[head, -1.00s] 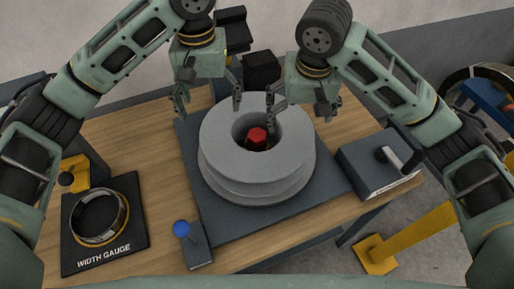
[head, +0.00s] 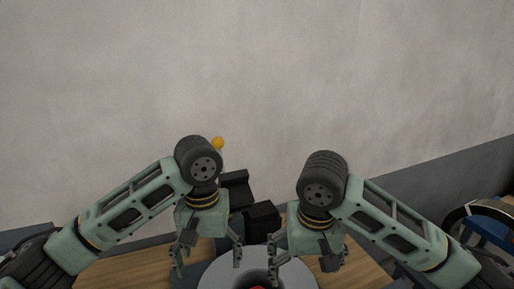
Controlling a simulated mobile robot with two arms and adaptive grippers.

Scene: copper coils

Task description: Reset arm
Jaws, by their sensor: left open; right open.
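My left gripper (head: 208,258) is open and empty, pointing down near the back left of a grey round spool-like piece (head: 218,271). My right gripper (head: 302,262) is open and empty, pointing down near the back right of the same piece. A red part (head: 258,287) shows in the hole of the grey piece at the bottom edge. The rest of the grey piece is cut off by the frame.
A wooden table (head: 120,268) lies under both arms. Black box-shaped parts (head: 262,221) and a yellow ball (head: 218,143) stand behind the grey piece. A plain grey wall (head: 330,75) fills the background. A coil on a blue stand (head: 490,229) is at the far right.

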